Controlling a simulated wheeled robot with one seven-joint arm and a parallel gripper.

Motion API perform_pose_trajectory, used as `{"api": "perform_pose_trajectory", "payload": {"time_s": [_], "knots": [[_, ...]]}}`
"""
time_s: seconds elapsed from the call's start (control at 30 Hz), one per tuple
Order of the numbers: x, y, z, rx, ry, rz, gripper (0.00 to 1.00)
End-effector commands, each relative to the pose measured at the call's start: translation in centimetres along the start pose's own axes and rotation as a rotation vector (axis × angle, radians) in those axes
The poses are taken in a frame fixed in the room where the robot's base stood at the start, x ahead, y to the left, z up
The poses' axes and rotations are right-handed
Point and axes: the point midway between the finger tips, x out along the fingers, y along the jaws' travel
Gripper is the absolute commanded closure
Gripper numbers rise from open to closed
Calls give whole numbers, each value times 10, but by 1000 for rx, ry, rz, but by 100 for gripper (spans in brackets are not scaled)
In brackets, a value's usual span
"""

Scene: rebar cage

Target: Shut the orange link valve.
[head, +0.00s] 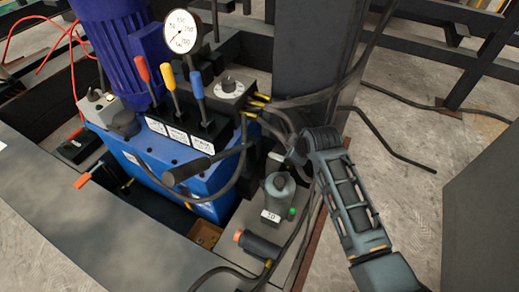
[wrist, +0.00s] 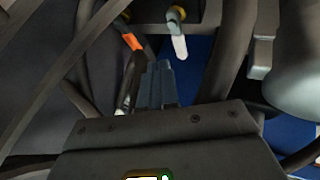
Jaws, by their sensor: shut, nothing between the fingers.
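In the wrist view, an orange piece (wrist: 132,41) shows on a dark, slim part among black hoses, just up and left of my fingers. I cannot tell how far this valve is turned. My gripper (wrist: 161,68) is shut and empty, its narrow fingers pointing in among the hoses, apart from the orange piece as far as I can see. In the head view, my gripper (head: 284,152) is at the right end of the blue hydraulic unit (head: 150,165), by the hoses. The orange piece by my fingers is hidden there.
A white-tipped lever (wrist: 179,42) hangs right of my fingers. Black hoses crowd around. A grey canister (head: 279,190) stands below my gripper, and a dark column (head: 312,60) rises behind. Coloured levers (head: 168,78) and an orange-handled lever (head: 83,180) are further left.

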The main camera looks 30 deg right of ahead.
Motion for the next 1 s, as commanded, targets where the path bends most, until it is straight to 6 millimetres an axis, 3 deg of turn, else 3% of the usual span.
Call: {"api": "perform_pose_trajectory", "payload": {"time_s": [0.17,0.63,0.8,1.0], "knots": [[12,3,6,13,-8,8,100],[102,3,6,12,-6,7,100],[112,26,6,14,-5,9,100],[116,38,6,11,-6,8,100]]}}
